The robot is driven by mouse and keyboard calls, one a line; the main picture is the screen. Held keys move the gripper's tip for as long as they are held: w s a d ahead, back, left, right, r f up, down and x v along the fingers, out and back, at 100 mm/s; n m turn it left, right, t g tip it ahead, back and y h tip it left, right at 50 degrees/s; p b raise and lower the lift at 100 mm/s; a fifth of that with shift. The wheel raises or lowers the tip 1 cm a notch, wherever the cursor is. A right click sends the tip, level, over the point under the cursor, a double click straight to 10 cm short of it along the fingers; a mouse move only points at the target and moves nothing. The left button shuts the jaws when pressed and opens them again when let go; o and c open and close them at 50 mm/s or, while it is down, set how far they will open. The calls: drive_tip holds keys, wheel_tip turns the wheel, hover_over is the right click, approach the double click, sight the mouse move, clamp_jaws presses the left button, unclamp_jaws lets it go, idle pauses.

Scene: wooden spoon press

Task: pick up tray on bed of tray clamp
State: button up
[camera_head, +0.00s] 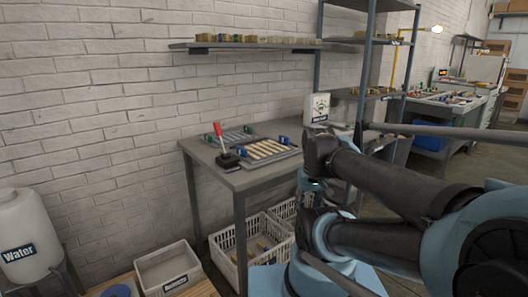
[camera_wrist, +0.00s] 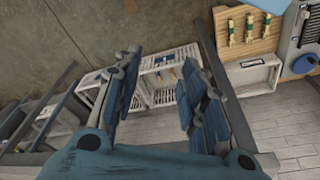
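A dark tray (camera_head: 292,153) with light wooden strips and blue end pieces lies on the grey metal table (camera_head: 250,179) in the head view. I cannot tell exactly where the clamp's bed ends. My gripper is in front of the table's right side in the head view, partly hidden by my arm. In the wrist view my gripper (camera_wrist: 158,90) has its fingers apart with nothing between them, pointing toward the floor and crates.
White crates (camera_head: 237,245) stand under the table. A shelf (camera_head: 250,44) holding small wooden pieces hangs above it. A white box (camera_head: 317,107) stands at the table's back right. A water tank (camera_head: 25,235) and a bin (camera_head: 168,268) are at the lower left.

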drive_tip(key=w+a+r+n, duration=0.2)
drive_tip(key=w+a+r, duration=0.2)
drive_tip(key=w+r, duration=0.65)
wheel_tip(320, 180, up, 14)
drive_tip(key=n+g, duration=0.2)
drive_tip(key=n, duration=0.2)
hover_over(241, 147)
wheel_tip(241, 147, down, 11)
drive_tip(key=shift+d+f, duration=0.1)
drive_tip(key=shift+d, duration=0.05)
drive_tip(key=shift+f, duration=2.65)
